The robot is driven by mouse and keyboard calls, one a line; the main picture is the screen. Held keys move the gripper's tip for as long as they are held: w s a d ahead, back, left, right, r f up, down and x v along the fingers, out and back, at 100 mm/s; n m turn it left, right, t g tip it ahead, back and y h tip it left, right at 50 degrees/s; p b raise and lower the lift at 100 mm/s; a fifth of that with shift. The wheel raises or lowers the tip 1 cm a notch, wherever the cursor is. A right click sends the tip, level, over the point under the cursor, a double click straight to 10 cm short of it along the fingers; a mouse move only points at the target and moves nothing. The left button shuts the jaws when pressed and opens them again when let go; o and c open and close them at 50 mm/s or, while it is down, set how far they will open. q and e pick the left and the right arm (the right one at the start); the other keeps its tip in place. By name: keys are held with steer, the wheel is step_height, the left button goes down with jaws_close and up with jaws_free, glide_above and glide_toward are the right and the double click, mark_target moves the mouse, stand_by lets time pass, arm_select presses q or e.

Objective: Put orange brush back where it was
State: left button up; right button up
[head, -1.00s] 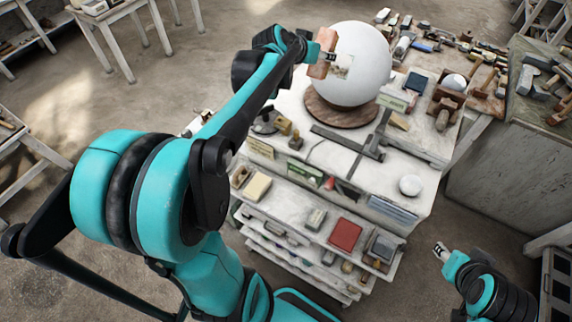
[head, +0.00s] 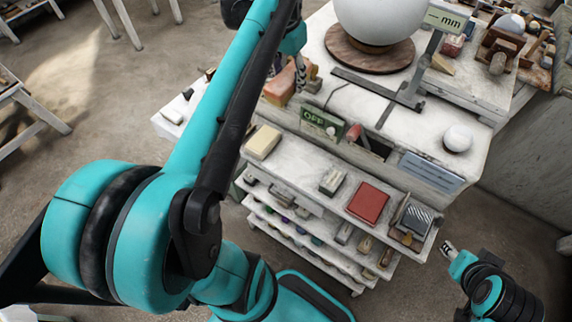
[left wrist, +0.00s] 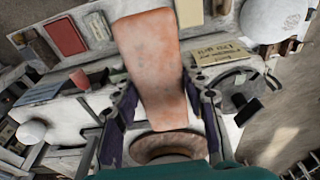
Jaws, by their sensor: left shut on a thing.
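The orange brush (head: 281,84), a worn orange-brown block, is in my left gripper (head: 303,76) above the left part of the cart top. In the left wrist view the brush (left wrist: 153,62) stands out lengthwise between the two dark fingers, which are shut on it. Whether its underside touches anything is hidden. The large white sphere (head: 378,18) rests on a round brown turntable (head: 372,53), apart from the brush. My right gripper (head: 449,251) is at the lower right, away from the cart; its jaw opening is too small to judge.
A green OFF sign (head: 322,123) and a metal square (head: 405,93) lie close by. A small white ball (head: 458,138) sits on the right of the cart top. Shelves below hold a cream block (head: 262,142) and a red book (head: 368,203). Bare cart top shows between.

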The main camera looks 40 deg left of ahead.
arm_select(q)
steer(key=shift+s+f, duration=0.35)
steer(key=shift+f, duration=0.05)
steer(key=b, duration=0.8)
glide_above(287, 156)
steer(key=f, duration=2.3)
steer(key=shift+s+a+f, duration=0.1)
steer(key=shift+s+f, duration=0.1)
steer(key=shift+f, duration=0.15)
steer(key=shift+f+b, duration=0.95)
steer(key=shift+f, duration=1)
steer(key=shift+f, duration=0.15)
steer(key=o, duration=1.1)
steer(key=shift+c, duration=0.2)
